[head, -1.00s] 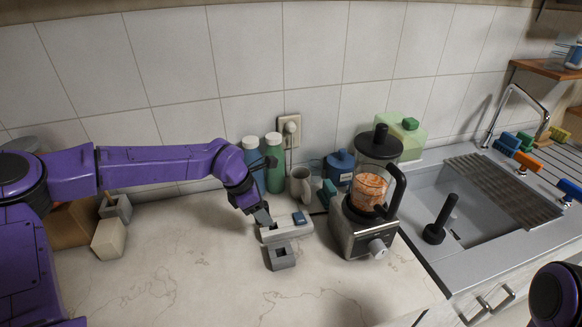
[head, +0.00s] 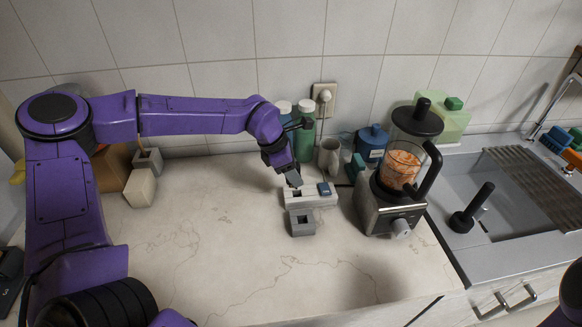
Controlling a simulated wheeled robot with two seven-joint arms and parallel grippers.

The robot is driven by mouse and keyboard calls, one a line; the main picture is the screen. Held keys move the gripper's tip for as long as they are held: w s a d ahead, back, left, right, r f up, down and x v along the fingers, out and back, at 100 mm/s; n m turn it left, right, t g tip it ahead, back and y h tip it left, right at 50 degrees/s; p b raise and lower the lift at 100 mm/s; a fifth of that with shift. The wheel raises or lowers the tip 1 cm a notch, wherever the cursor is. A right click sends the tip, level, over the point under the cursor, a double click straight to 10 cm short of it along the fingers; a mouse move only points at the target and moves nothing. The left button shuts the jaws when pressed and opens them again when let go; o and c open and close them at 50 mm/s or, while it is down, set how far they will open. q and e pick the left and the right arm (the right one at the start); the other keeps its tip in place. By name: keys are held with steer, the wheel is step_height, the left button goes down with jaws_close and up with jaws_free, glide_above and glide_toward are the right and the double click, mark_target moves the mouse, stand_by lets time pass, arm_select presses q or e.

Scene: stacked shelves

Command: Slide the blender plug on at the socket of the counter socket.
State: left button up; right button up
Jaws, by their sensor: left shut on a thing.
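A pale bar-shaped block with a blue switch, which looks like the counter socket (head: 327,200), lies on the counter in the middle of the head view. A grey hollow block (head: 303,228) sits against its front side. My left gripper (head: 294,181) points down at the left part of the bar. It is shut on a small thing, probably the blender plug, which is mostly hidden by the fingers. I cannot tell whether it touches the bar. The blender (head: 390,205), with orange contents, stands to the right of the bar. My right gripper is out of view.
A mug (head: 330,156), a green bottle (head: 304,142) and a blue canister (head: 371,142) stand behind the bar. A wall outlet (head: 324,100) is above them. The front-left counter is clear.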

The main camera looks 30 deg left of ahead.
arm_select(q)
steer(key=shift+g, duration=0.3)
steer(key=w+f+b, duration=0.1)
steer(key=w+f, duration=0.1)
steer(key=f, duration=0.1)
steer(key=w+f+b, duration=0.1)
steer(key=w+f, duration=0.2)
steer(key=shift+w+a+f, duration=0.1)
steer(key=shift+w+f, duration=0.1)
steer(key=shift+f, duration=0.05)
steer(key=s, duration=0.1)
steer(key=s+r, duration=0.1)
steer(key=s, duration=0.1)
steer(key=shift+s+r, duration=0.1)
steer(key=shift+r, duration=0.2)
steer(key=shift+w+a+f, duration=0.1)
steer(key=shift+w+f, duration=0.35)
steer(key=shift+w, duration=0.2)
steer(key=shift+w+f, duration=0.15)
steer(key=shift+w, duration=0.25)
steer(key=shift+s+r, duration=0.3)
steer(key=shift+s, duration=0.05)
steer(key=shift+w+f, duration=0.15)
steer(key=shift+w, duration=0.05)
steer(key=shift+s+p, duration=0.3)
steer(key=shift+s, duration=0.05)
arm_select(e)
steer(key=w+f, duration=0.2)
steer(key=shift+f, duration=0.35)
